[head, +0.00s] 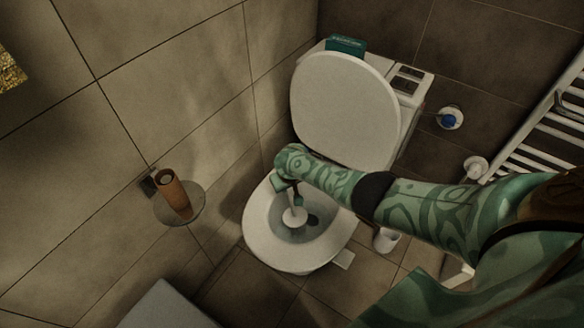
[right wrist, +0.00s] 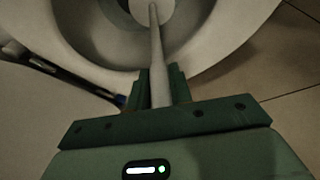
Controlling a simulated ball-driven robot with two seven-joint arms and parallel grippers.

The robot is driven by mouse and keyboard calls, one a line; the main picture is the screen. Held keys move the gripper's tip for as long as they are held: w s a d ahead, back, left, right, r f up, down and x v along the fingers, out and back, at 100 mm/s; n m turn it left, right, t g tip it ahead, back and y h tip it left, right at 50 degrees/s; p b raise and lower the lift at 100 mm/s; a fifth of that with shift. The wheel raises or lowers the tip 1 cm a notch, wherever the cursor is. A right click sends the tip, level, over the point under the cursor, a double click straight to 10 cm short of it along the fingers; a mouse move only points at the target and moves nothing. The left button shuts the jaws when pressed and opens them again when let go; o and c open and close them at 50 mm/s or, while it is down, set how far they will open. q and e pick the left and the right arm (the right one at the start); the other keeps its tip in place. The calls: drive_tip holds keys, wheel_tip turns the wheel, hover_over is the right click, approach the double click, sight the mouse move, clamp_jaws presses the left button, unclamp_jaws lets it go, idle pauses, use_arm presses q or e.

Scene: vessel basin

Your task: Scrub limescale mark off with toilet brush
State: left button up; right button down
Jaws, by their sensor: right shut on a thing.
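The toilet bowl (head: 262,240) stands open, with its lid (head: 345,112) raised. My right gripper (head: 291,187) is above the bowl, pointing down, shut on the toilet brush. The brush's pale head (head: 295,216) is inside the bowl; I cannot tell whether it touches the surface. In the right wrist view the light handle (right wrist: 157,70) runs forward from between my green fingers (right wrist: 152,88) toward the bowl (right wrist: 225,35). A dark patch (head: 313,220) shows right of the brush head; I cannot tell if it is the drain or shadow. No limescale mark can be made out. My left gripper is out of view.
A white cup-like holder (head: 385,241) stands on the floor right of the toilet. A small shelf (head: 190,217) with a brown cup (head: 172,192) is on the left wall. A teal box (head: 346,45) sits on the cistern. A towel radiator (head: 540,125) is at the right.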

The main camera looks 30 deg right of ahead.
drive_tip(key=shift+s+a+r+p, duration=0.1)
drive_tip(key=shift+s+a+p, duration=0.25)
drive_tip(key=shift+s+p, duration=0.4)
drive_tip(key=shift+d, duration=0.7)
idle(0.3)
